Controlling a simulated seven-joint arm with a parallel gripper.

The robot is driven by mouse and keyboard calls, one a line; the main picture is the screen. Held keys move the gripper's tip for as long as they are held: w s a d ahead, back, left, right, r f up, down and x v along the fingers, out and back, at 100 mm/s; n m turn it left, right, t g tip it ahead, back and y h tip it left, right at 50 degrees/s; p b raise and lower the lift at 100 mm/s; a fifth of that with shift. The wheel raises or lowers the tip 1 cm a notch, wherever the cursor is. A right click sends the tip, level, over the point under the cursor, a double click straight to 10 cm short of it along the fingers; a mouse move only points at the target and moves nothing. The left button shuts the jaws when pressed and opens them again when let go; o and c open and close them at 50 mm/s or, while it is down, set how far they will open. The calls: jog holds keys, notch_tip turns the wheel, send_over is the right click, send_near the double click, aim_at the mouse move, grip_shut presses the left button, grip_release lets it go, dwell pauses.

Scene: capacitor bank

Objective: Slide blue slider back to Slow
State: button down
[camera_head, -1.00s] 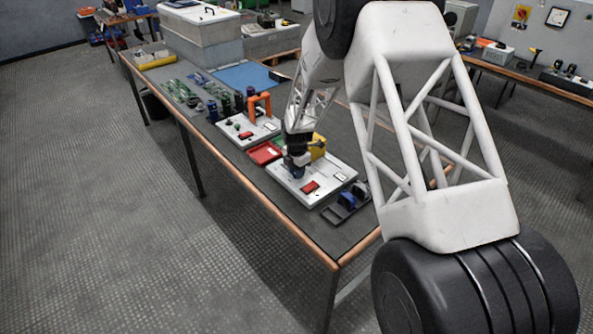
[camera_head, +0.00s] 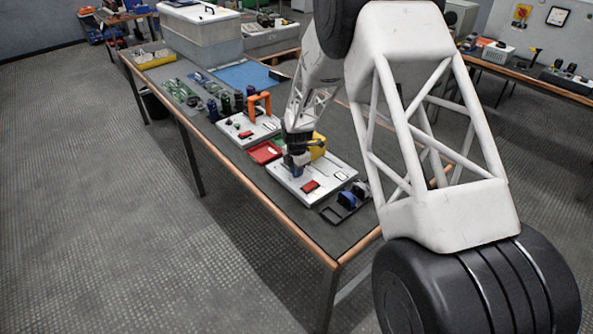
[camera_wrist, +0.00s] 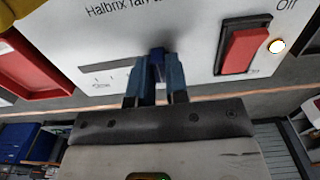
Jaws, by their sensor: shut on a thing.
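The blue slider (camera_wrist: 157,62) is a small dark blue knob on a white panel (camera_wrist: 205,20) in the wrist view. My gripper (camera_wrist: 156,78) is shut on it, with one blue finger on each side. The knob sits at the right end of the slot (camera_wrist: 108,72), whose bare part runs to the left. In the head view my gripper (camera_head: 297,163) points down onto the white panel (camera_head: 320,190), near its left side. The slider itself is hidden there behind the fingers. No word "Slow" can be read.
A red rocker switch (camera_wrist: 243,48) in a dark frame and a lit lamp (camera_wrist: 277,46) lie right of the slider. A red tray (camera_head: 264,152) and a yellow object (camera_head: 318,147) stand beside the panel. A dark tray (camera_head: 341,208) lies near the table's edge.

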aim_at(282, 164)
jog(key=shift+w+a, duration=0.1)
jog(key=shift+a, duration=0.05)
jog(key=shift+w+a, duration=2.95)
jog(key=shift+w, duration=0.05)
jog(key=c, duration=1.3)
grip_release()
jog(key=shift+r, duration=0.1)
jog(key=shift+r, duration=3.4)
